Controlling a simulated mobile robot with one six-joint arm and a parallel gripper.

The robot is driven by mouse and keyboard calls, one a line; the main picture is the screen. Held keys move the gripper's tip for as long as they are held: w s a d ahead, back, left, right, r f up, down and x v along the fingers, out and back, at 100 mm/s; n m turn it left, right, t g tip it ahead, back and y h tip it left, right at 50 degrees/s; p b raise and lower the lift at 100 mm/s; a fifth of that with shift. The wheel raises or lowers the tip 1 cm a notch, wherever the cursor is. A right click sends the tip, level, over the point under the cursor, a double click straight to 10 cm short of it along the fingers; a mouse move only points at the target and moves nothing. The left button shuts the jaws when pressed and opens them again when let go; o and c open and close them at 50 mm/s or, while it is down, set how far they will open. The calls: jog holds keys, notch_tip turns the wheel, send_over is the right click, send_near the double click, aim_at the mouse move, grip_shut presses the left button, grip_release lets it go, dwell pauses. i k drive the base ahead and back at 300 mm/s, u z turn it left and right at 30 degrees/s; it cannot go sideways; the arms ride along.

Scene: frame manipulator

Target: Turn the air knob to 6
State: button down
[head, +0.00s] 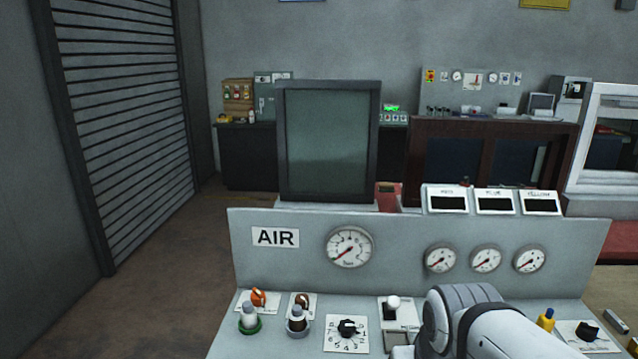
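The air knob (347,326) is a black knob on a white square dial plate on the sloping desk of a grey control panel. Numbers ring the dial; those along the left and bottom are small but partly readable. The knob's exact pointing direction is too small to tell. An AIR label (275,237) and a large round gauge (348,247) are on the upright panel above; its red needle points to the lower left. My white and grey arm covers the panel right of the knob. My gripper is not visible.
Two capped valves (249,318) (297,318) with orange and brown parts behind stand left of the knob. A white-topped switch (392,306) stands to its right. Further right are a yellow part (546,318) and another black knob (586,331). Space above the desk's left part is free.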

aim_at(346, 327)
jog(key=k, duration=1.3)
jog(key=u, duration=0.5)
jog(key=i, duration=1.6)
jog(key=z, duration=0.15)
